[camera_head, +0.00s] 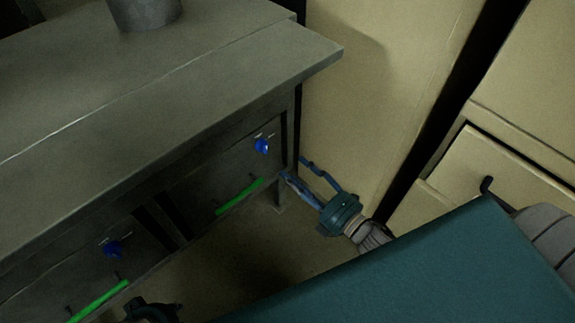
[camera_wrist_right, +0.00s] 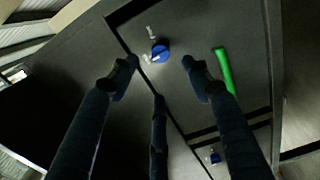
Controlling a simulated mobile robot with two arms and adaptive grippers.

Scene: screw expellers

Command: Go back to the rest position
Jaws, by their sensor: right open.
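My right gripper (camera_head: 296,169) is open and empty, just right of the grey cabinet's front corner in the head view. Its spread fingers also show in the right wrist view (camera_wrist_right: 158,78), pointing toward a drawer front. A blue knob (camera_head: 262,146) and a green handle (camera_head: 238,197) sit on that drawer; the knob (camera_wrist_right: 160,53) shows between the fingers in the wrist view, apart from them. A dark part at the head view's bottom edge (camera_head: 150,311) looks like my left gripper; its fingers are mostly cut off.
The grey cabinet (camera_head: 165,106) has an overhanging top with a grey round container (camera_head: 146,12) on it. A second blue knob (camera_head: 113,249) and green handle (camera_head: 97,301) are at lower left. Cream cabinets (camera_head: 385,75) stand behind and right, with a dark handle (camera_head: 486,186).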

